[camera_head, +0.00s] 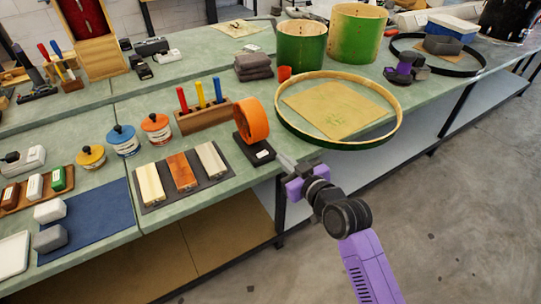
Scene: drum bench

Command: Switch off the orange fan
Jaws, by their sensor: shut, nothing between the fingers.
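The orange fan (251,121) stands upright on a dark base (254,151) near the front edge of the bench, left of the large hoop. A small white patch shows on the front of the base; whether it is a switch is too small to tell. My gripper (286,163) is shut and empty, just right of the fan's base at the bench edge, with its tips pointing up and left toward it. Whether the tips touch the base I cannot tell. My purple arm reaches in from the lower right.
A large wooden hoop (398,122) lies right of the fan around a tan sheet (335,108). A wooden block with colored handles (204,119) and a dark mat with three strips (181,174) are left of it. A small orange cup (284,73) stands behind. Open floor lies in front.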

